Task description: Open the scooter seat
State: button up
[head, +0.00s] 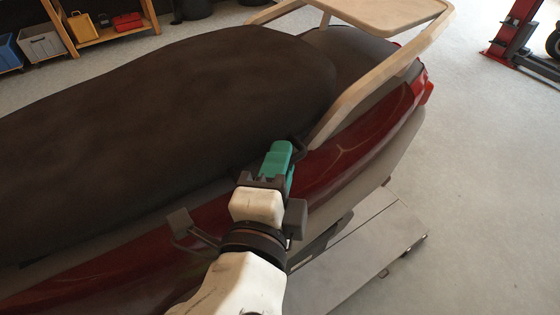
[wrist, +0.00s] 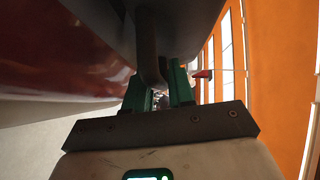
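The scooter's long dark brown seat (head: 170,100) lies down along the red body (head: 350,145) in the head view, with no clear gap under it. My gripper (head: 280,162), with green fingers, is at the seat's near lower edge towards the rear. In the wrist view the two fingers of my gripper (wrist: 161,90) stand apart. A dark curved bar (wrist: 149,45) comes down from under the seat into the space between them. I cannot tell whether the fingers press on it. The bar's lower end is partly hidden by the fingers.
A beige rear rack (head: 345,105) rises just right of my gripper. A dark footrest bracket (head: 181,222) juts out on the left. A grey lift platform (head: 365,255) is below. A red lift post (head: 515,30) stands far right; a shelf with bins (head: 42,45) is far left. Floor at right is clear.

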grip_shut()
dwell(0.3)
